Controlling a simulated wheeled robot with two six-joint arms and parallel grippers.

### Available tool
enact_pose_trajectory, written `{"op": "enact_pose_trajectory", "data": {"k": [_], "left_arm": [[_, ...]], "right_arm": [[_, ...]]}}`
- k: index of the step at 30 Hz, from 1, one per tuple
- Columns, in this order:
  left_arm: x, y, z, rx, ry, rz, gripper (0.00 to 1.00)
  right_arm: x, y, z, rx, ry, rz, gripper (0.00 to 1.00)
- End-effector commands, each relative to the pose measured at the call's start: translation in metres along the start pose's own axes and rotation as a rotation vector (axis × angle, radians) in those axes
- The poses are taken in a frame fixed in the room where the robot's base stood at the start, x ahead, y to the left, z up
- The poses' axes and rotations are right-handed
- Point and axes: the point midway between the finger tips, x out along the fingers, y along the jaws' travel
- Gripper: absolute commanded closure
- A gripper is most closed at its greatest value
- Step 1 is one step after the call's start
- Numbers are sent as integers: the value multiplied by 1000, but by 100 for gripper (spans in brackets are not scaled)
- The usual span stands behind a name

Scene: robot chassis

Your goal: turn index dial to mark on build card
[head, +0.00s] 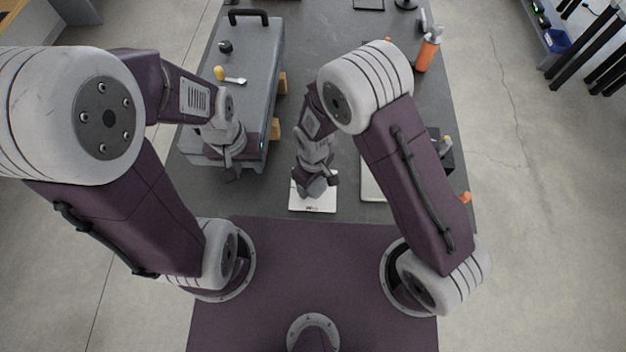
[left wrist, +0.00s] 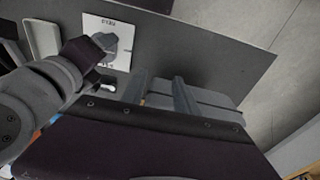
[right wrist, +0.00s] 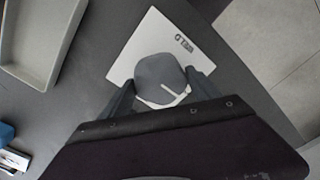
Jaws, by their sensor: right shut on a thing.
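The white build card (head: 313,206) lies flat near the front edge of the table. It shows with dark lettering in the right wrist view (right wrist: 150,38) and in the left wrist view (left wrist: 95,30). The index dial (right wrist: 160,72) is a grey round knob with a white line, seen over the card. My right gripper (head: 316,192) is shut on the dial, one finger on each side.
The long grey chassis (head: 248,48) with a black handle fills the left of the table, with wooden blocks (head: 276,128) beside it. A black knob and yellow-ended tool lie on it. A pale tray (right wrist: 42,38) is beside the card. An orange bottle (head: 427,54) stands back right.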

Motion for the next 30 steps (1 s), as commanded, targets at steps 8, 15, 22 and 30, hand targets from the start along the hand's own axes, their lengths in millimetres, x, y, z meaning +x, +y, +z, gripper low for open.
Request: {"op": "enact_pose_trajectory", "data": {"k": [8, 15, 22, 30], "left_arm": [[-1, 0, 0, 0, 0, 0, 64], [-1, 0, 0, 0, 0, 0, 64], [0, 0, 0, 0, 0, 0, 64], [0, 0, 0, 0, 0, 0, 64]], "right_arm": [[-1, 0, -1, 14, 3, 1, 70], [-1, 0, -1, 13, 3, 1, 24], [-1, 0, -1, 13, 2, 0, 7], [-20, 0, -2, 13, 7, 2, 7]]}}
